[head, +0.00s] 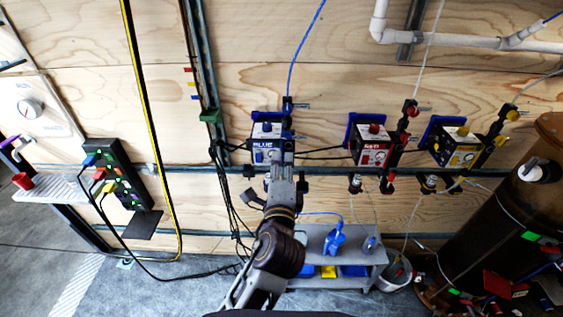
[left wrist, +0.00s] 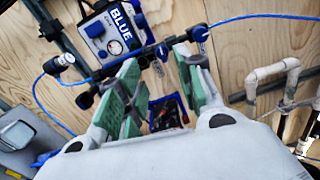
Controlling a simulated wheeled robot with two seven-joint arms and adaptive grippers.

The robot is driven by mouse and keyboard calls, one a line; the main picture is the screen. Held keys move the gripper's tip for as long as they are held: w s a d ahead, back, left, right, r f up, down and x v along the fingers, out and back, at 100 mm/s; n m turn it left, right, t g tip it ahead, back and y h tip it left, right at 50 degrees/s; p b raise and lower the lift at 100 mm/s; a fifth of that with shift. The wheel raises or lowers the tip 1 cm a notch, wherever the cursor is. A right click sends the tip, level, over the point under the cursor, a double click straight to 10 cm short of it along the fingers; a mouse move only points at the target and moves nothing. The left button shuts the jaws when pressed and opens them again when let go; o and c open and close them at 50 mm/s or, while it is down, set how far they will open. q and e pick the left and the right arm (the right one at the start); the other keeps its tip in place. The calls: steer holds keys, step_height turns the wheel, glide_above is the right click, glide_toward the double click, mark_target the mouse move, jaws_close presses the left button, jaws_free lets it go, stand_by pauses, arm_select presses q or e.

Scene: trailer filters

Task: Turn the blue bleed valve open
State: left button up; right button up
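The blue filter unit (head: 266,131), labelled BLUE, is mounted on the plywood wall. It also shows at the top of the left wrist view (left wrist: 112,30), with a dark bar carrying several blue knobs running beside it. A blue knob (left wrist: 163,52) on the bar lies between the fingertip lines; I cannot tell for sure which knob is the bleed valve. My left gripper (head: 283,162) reaches up in front of the unit's lower part, hiding some of it. Its green-padded fingers (left wrist: 158,62) are apart, with nothing clearly gripped between them. My right gripper is not in view.
A red unit (head: 373,148) and a yellow unit (head: 458,148) hang to the right. A grey cart (head: 350,262) stands below. Black cables (head: 226,190) hang left of the arm. A rusty tank (head: 500,220) stands at right. A blue hose (head: 304,40) rises above the blue unit.

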arm_select(q)
steer(key=shift+s, duration=0.1)
steer(key=o, duration=0.4)
steer(key=shift+c, duration=0.2)
